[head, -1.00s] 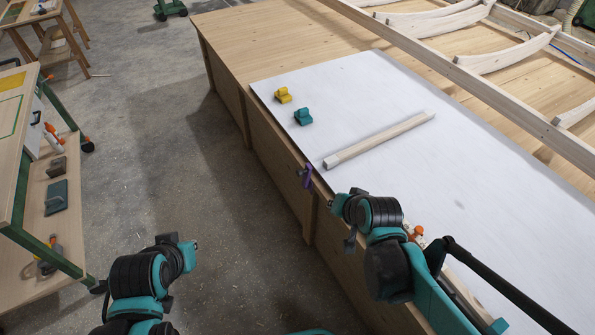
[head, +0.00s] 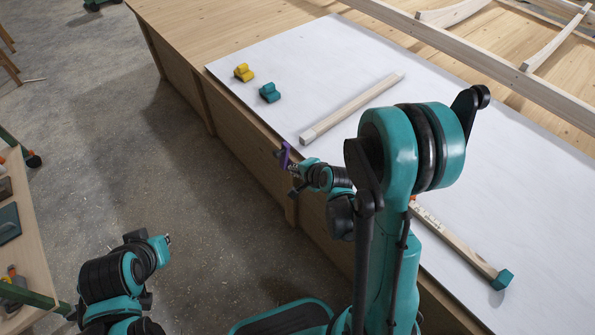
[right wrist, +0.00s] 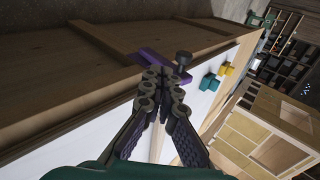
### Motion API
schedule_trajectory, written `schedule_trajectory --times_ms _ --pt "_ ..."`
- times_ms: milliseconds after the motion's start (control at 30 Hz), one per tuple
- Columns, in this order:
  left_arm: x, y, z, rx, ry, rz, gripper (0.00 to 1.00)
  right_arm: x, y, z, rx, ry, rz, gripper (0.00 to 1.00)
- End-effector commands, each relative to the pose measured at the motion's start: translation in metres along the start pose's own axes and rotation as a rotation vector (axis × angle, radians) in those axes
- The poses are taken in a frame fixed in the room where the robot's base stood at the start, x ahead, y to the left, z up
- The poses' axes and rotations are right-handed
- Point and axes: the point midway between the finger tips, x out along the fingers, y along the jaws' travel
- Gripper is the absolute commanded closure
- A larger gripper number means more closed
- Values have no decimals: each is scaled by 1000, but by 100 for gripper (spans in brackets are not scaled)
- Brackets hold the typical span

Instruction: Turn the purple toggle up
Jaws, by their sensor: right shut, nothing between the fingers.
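The purple toggle (head: 285,154) is on the side of the wooden bench, just below the edge of the white top. In the right wrist view the purple toggle (right wrist: 182,76) shows just beyond my fingertips, partly hidden by them, with a dark round knob close by. My right gripper (head: 293,172) is shut and empty, with its tips right at the toggle; I cannot tell whether they touch it. Its fingers also fill the middle of the right wrist view (right wrist: 160,78). My left gripper (head: 166,239) is far to the left over the floor, and its fingers cannot be made out.
The bench's white top (head: 330,70) holds a yellow block (head: 243,73), a teal block (head: 269,93) and a wooden bar (head: 352,108). Another wooden strip (head: 455,248) lies to the right, partly behind my right arm. The floor left of the bench is open.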

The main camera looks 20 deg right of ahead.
Motion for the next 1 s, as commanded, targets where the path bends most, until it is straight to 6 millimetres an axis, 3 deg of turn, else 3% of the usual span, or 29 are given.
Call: schedule_trajectory --times_ms 33,200,400,1000 --pt "6 0 4 0 0 0 100 15 2 0 -2 -1 0 100" --pt "16 0 11 0 0 0 100 50 2 0 -2 -1 0 100" --pt "20 0 14 0 0 0 100 70 -18 1 -2 -1 0 100" --pt "16 0 12 0 0 0 100 77 -32 1 -4 -1 25 100"
